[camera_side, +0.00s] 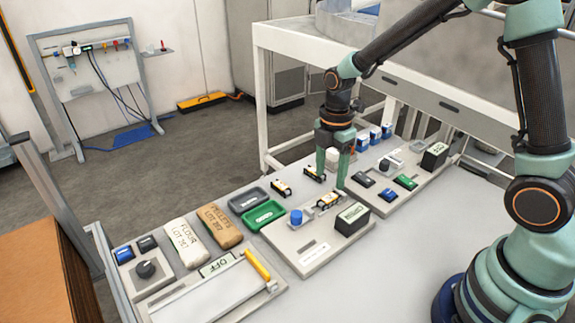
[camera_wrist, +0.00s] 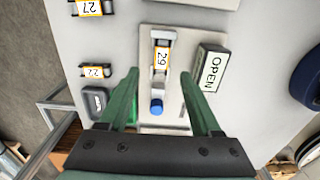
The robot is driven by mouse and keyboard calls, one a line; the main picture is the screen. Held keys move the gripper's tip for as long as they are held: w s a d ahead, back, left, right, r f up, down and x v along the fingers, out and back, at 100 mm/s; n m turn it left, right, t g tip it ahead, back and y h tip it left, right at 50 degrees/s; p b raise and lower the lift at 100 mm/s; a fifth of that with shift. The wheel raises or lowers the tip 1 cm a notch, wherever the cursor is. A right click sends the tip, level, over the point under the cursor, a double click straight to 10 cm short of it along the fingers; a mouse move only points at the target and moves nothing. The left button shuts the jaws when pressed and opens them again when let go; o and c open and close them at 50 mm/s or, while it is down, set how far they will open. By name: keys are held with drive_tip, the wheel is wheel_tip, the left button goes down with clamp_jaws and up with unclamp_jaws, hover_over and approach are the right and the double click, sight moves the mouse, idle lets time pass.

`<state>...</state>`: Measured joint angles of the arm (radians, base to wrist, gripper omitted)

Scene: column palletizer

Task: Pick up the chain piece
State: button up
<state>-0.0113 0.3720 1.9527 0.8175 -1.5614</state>
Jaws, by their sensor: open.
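Small pieces with orange-edged number labels, which look like the chain pieces, lie in view. One marked 29 (camera_wrist: 161,57) sits in a pale holder on a grey plate; it also shows in the side view (camera_side: 328,201). One marked 27 (camera_wrist: 90,7) and one marked 22 (camera_wrist: 95,71) lie on the table left of the plate in the wrist view. Two such pieces lie behind the plate in the side view, one (camera_side: 281,187) left of the other (camera_side: 314,173). My gripper (camera_side: 331,179) is open and empty, pointing down above the plate's back edge; its fingers also show in the wrist view (camera_wrist: 159,76).
A blue knob (camera_side: 296,216) and a black OPEN box (camera_wrist: 208,68) stand on the plate beside the holder. Green (camera_side: 263,215) and dark (camera_side: 247,200) trays and two bags lie left. Another plate with buttons (camera_side: 405,182) lies right. The front table area is clear.

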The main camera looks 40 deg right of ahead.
sight(329, 198)
drive_tip(key=shift+s+d+f, duration=0.1)
drive_tip(key=shift+d+f, duration=0.05)
drive_tip(key=shift+f, duration=3.15)
clamp_jaws()
